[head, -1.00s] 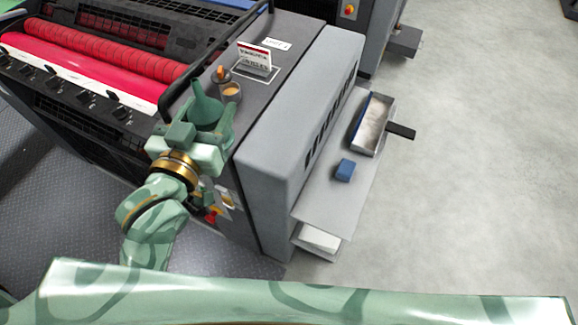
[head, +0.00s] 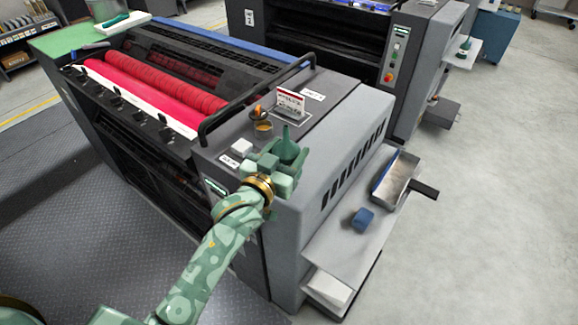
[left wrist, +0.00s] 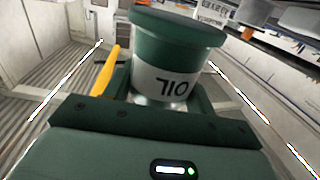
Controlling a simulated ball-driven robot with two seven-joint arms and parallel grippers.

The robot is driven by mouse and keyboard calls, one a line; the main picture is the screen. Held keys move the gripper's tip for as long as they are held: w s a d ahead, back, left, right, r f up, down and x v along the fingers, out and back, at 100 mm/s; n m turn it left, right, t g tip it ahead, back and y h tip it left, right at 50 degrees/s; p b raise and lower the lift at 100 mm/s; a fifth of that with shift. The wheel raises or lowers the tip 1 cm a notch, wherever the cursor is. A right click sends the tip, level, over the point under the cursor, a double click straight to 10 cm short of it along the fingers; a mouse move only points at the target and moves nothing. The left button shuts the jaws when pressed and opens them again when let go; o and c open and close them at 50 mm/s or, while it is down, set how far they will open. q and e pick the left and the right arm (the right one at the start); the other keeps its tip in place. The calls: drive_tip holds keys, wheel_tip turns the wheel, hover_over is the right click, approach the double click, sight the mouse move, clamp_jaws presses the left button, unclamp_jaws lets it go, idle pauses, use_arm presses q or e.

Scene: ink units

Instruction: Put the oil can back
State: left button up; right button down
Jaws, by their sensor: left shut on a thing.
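My left gripper (head: 284,165) is shut on the green oil can (head: 287,147), just above the near end of the press's dark top. The can's pointed spout stands up in the head view. In the left wrist view the can (left wrist: 176,50) fills the space between the fingers; its white label reads OIL upside down. A yellow part (left wrist: 108,70) shows beside it. The can's lower part is largely hidden by the gripper in the head view. A small green object (head: 465,46) stands on a pale shelf (head: 461,55) at the far right. My right gripper is not in view.
On the press top (head: 318,85) are a small cup (head: 263,129), a red and white sign (head: 290,103) and a white block (head: 242,147). A side shelf (head: 340,240) holds a blue block (head: 363,218) and a metal tray (head: 397,178). Open floor (head: 500,190) lies right.

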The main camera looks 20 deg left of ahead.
sight(288, 163)
use_arm(q)
drive_tip(key=shift+w+f, duration=0.65)
drive_tip(key=shift+f, duration=0.05)
drive_tip(key=shift+f+b, duration=0.6)
drive_tip(key=shift+f, duration=0.95)
drive_tip(key=shift+f, duration=0.1)
drive_tip(key=o, duration=1.3)
drive_tip(key=shift+c, duration=0.2)
